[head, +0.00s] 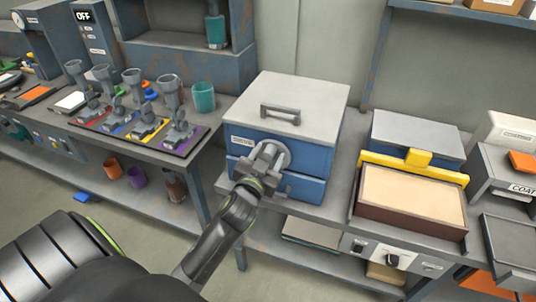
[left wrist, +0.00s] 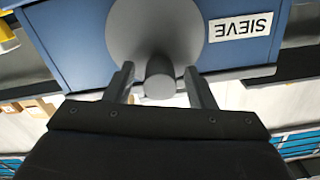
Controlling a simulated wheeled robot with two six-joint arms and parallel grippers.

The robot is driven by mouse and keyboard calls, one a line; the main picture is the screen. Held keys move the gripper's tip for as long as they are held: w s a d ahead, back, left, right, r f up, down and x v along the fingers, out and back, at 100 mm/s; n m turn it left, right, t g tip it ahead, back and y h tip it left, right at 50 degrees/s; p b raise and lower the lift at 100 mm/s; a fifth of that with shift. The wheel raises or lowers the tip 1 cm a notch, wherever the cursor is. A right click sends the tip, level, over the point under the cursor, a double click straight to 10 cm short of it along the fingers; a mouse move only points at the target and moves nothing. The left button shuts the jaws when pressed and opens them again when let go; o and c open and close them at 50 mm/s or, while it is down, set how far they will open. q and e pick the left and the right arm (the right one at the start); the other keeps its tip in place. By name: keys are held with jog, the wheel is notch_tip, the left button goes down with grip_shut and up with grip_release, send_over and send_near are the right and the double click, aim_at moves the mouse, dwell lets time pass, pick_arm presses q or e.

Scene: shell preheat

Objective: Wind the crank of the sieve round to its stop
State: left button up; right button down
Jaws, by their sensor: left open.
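The sieve (head: 325,135) is a blue box with a pale grey lid and a bar handle on top. Its white SIEVE label (left wrist: 240,27) reads upside down in the left wrist view. On its front is the crank, a round grey disc (left wrist: 150,22) with a grey knob (left wrist: 160,80) sticking out. In the head view the disc (head: 283,152) is partly covered by my left gripper (head: 264,160). The gripper is open, with one finger on each side of the knob and visible gaps to it. My right gripper is in neither view.
Left of the sieve, a bench holds a teal cup (head: 204,97) and several grey stamp-like tools on coloured mats. To the right stand a tan-topped tray (head: 410,197) with a yellow bar (head: 412,165) and grey boxes. A lower shelf runs beneath.

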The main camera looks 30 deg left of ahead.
pick_arm(q)
jog(key=shift+w, duration=0.1)
jog(key=c, duration=1)
